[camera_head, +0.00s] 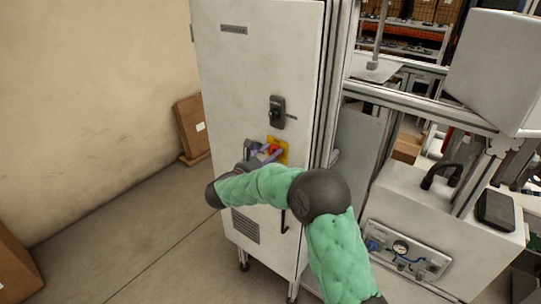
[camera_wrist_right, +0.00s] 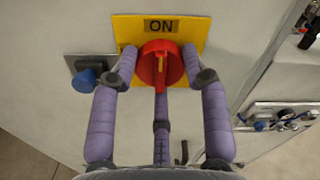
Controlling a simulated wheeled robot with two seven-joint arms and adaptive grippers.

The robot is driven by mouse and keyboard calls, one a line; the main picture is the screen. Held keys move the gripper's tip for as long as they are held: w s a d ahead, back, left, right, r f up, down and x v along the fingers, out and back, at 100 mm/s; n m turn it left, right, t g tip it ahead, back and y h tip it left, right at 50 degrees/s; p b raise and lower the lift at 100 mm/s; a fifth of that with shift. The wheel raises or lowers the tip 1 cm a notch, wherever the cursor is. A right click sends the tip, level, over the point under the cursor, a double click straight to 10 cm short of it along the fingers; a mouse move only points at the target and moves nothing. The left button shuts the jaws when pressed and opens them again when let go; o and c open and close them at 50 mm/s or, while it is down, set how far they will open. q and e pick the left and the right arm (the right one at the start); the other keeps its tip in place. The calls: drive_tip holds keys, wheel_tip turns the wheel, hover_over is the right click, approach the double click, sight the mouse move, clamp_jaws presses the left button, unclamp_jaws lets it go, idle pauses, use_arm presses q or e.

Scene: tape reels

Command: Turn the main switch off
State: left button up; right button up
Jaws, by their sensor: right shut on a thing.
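The main switch is a red rotary knob (camera_wrist_right: 160,64) on a yellow plate (camera_wrist_right: 188,30) marked ON, on the front of a tall white cabinet (camera_head: 255,62). The knob's yellow mark stands close to upright, under the word ON. My left gripper is in neither view.
A black handle (camera_head: 277,111) sits above the switch on the cabinet door. A blue knob (camera_wrist_right: 86,80) is left of the plate. A white machine with a gauge panel (camera_head: 405,250) stands right of the cabinet.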

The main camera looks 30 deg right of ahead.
drive_tip(key=shift+n, duration=0.4)
drive_tip(key=n, duration=0.2)
drive_tip(key=shift+n, duration=1.4)
drive_tip(key=n, duration=0.2)
drive_tip(key=shift+r+n+p, duration=0.1)
drive_tip(key=shift+n+p, duration=0.2)
drive_tip(key=shift+p, duration=0.1)
drive_tip(key=n+p, duration=0.2)
drive_tip(key=n, duration=0.2)
drive_tip(key=shift+n, duration=0.3)
drive_tip(key=n+p, duration=0.3)
drive_tip(key=n, duration=0.2)
drive_tip(key=shift+p, duration=0.3)
